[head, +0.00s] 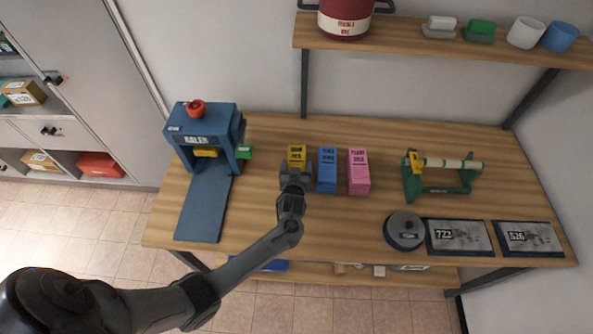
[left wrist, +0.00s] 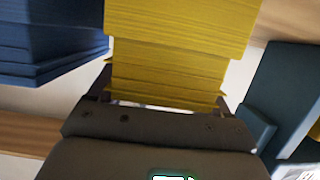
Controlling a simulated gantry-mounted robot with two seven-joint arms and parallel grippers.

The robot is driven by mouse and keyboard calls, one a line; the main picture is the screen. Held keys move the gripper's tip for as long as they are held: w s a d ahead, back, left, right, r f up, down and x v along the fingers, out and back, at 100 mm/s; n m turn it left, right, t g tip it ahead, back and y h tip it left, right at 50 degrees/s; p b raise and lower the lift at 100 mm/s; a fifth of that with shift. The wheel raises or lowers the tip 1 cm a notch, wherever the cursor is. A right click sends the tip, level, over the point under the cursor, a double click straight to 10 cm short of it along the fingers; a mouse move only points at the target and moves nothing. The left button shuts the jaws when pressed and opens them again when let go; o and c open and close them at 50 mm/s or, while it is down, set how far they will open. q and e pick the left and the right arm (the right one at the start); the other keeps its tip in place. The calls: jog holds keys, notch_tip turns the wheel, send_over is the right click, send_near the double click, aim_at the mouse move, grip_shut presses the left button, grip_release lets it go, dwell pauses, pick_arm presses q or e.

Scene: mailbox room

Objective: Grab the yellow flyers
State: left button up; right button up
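The yellow flyers (head: 297,155) are a neat stack standing on the wooden table, left of a blue stack and a pink stack. My left gripper (head: 296,170) is at the near end of the yellow stack and covers its front. In the left wrist view the yellow flyers (left wrist: 180,35) fill the space between the fingers of my left gripper (left wrist: 165,90). One finger is on each side, very close to the stack; whether they press on it cannot be told. My right gripper is not in view.
Blue flyers (head: 327,168) stand close to the right, then pink flyers (head: 358,170). A blue machine (head: 205,130) is at the left, a green roll holder (head: 440,178) at the right. A round grey container (head: 404,231) and two dark trays lie at the front right. A shelf (head: 500,48) hangs above.

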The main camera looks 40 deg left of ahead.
pick_arm(q)
grip_shut()
jog(key=shift+r, duration=0.2)
